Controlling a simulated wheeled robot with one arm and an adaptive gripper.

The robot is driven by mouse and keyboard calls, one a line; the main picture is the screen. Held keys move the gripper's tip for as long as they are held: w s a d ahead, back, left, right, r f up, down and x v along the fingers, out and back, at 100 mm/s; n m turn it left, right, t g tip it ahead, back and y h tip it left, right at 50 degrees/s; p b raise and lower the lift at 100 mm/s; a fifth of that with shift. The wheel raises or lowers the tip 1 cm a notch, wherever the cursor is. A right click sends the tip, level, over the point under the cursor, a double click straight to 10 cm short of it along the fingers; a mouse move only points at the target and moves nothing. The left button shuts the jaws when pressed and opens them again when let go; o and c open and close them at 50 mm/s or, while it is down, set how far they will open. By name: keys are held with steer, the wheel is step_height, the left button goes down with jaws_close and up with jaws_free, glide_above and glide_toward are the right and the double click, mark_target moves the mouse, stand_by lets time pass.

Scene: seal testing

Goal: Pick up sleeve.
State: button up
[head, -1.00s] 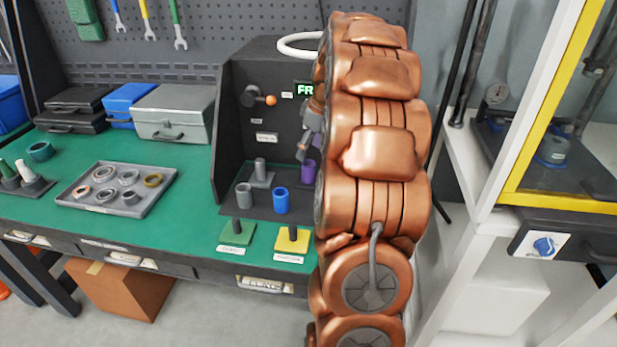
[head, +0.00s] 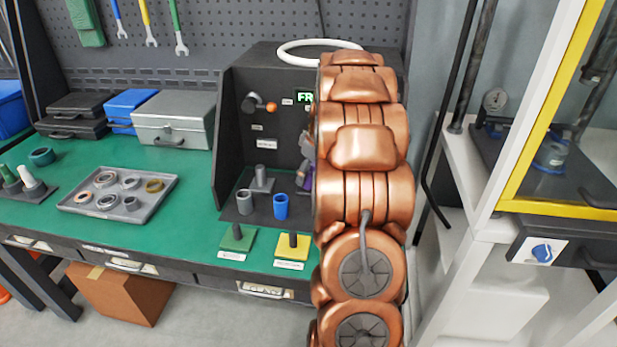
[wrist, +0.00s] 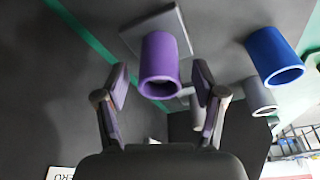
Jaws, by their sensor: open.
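A purple sleeve (wrist: 160,62) stands out in the wrist view near a square grey plate (wrist: 148,28), its open round end facing the camera. My gripper (wrist: 160,80) is open, with one finger on each side of the purple sleeve. I cannot tell whether the fingers touch it. In the head view, my arm hides most of the purple sleeve. A blue sleeve (head: 281,207) and a grey sleeve (head: 245,202) stand on the dark shelf of the test stand. Both also show to the right in the wrist view, the blue one (wrist: 273,57) nearer than the grey one (wrist: 258,95).
A grey post (head: 261,178) rises behind the sleeves. Green (head: 238,240) and yellow (head: 292,250) bases with short posts stand in front. A tray (head: 145,205) of rings lies left on the green bench. A white ring (head: 318,52) tops the black stand.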

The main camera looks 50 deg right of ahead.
steer(key=shift+c, duration=0.2)
jaws_close()
stand_by(0.4)
